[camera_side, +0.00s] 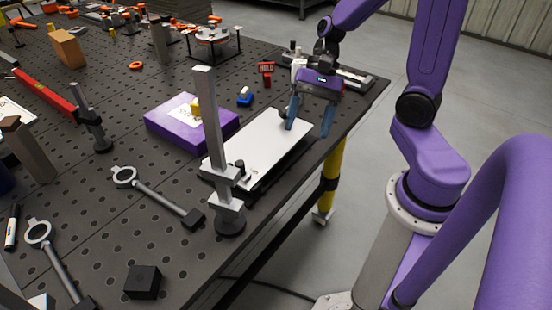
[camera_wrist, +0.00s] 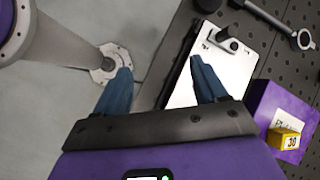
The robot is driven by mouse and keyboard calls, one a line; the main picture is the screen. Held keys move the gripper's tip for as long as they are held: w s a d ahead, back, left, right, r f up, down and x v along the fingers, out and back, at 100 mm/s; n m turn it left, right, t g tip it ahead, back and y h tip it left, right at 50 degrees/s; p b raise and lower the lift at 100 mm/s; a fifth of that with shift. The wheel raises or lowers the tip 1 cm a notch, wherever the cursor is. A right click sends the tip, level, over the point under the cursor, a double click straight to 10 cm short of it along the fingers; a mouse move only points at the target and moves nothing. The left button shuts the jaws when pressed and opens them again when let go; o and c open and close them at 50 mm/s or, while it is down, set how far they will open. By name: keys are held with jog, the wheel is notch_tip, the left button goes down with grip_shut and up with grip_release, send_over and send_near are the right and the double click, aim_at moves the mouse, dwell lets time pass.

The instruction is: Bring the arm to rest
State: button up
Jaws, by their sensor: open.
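My gripper (camera_side: 309,118) is purple with blue fingers and hangs over the right edge of the perforated table. One finger is over the white plate (camera_side: 262,150) and the other is beyond the plate's right side. In the wrist view my gripper (camera_wrist: 163,82) has its two fingers wide apart with nothing between them. The white plate (camera_wrist: 188,85) shows behind the right finger, with a dark clamp on its far end. Whether the finger touches the plate is unclear.
A tall grey clamp post (camera_side: 212,125) stands at the plate's near end. A purple box (camera_side: 178,130) with a yellow tag lies left of the plate. A small blue object (camera_side: 245,97) and a red sign (camera_side: 266,69) are behind it. Open floor lies right of the table.

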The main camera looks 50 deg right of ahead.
jog(key=s+a+n+h, duration=0.1)
jog(key=s+n+h, duration=0.2)
jog(key=n, duration=0.8)
jog(key=s+a+r+n+t+h, duration=0.1)
jog(key=s+a+n+h, duration=0.1)
jog(key=s+n, duration=0.6)
jog(key=n+h, duration=0.1)
jog(key=n, duration=0.2)
jog(key=shift+s+a+r+n+t, duration=0.2)
jog(key=shift+s+n+t, duration=0.1)
jog(key=shift+n, duration=0.1)
